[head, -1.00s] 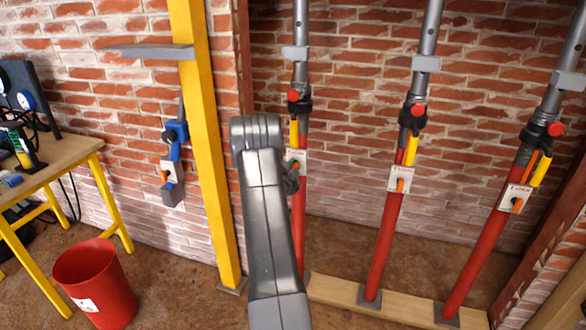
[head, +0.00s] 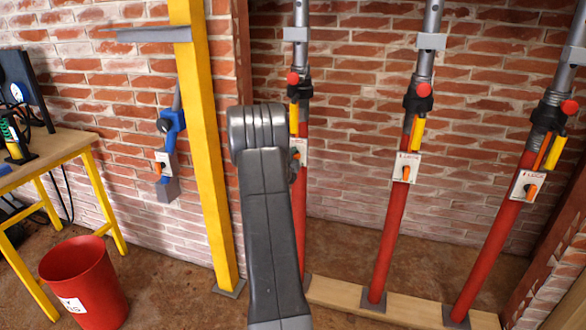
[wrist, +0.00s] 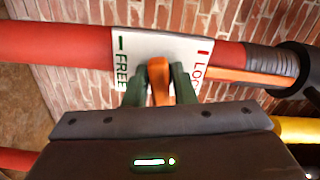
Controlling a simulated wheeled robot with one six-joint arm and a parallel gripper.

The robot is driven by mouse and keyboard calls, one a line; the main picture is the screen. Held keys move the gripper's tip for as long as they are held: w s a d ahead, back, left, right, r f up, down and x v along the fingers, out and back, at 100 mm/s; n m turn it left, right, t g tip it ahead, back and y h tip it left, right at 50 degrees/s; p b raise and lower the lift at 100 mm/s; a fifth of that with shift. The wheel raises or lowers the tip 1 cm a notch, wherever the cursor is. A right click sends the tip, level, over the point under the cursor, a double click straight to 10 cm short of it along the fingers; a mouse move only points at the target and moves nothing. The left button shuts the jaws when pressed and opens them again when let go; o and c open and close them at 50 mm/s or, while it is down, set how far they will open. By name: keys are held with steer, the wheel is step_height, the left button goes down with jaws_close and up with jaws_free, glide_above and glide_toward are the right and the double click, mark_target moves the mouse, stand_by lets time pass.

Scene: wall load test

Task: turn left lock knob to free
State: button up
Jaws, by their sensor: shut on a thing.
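The left lock knob (wrist: 159,80) is an orange lever on a white plate (wrist: 190,50) marked FREE and LOCK. The plate is on the left red prop (head: 301,215). In the wrist view the knob stands between the two words, pointing to neither. My gripper (wrist: 160,84) is shut on the knob, with a dark green finger on each side. In the head view my arm hides most of the gripper and the knob, and only the plate's right edge (head: 301,146) shows.
The middle prop (head: 390,235) and right prop (head: 490,235) have their own plates and orange knobs. A yellow post (head: 208,150) stands left of my arm. A red bin (head: 85,285) and a workbench (head: 50,155) are further left. A brick wall is behind.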

steer(key=shift+f+m+b, duration=0.15)
steer(key=shift+m+b, duration=1.05)
steer(key=shift+b, duration=0.25)
steer(key=o, duration=0.8)
steer(key=v, duration=1.4)
steer(key=shift+w, duration=0.1)
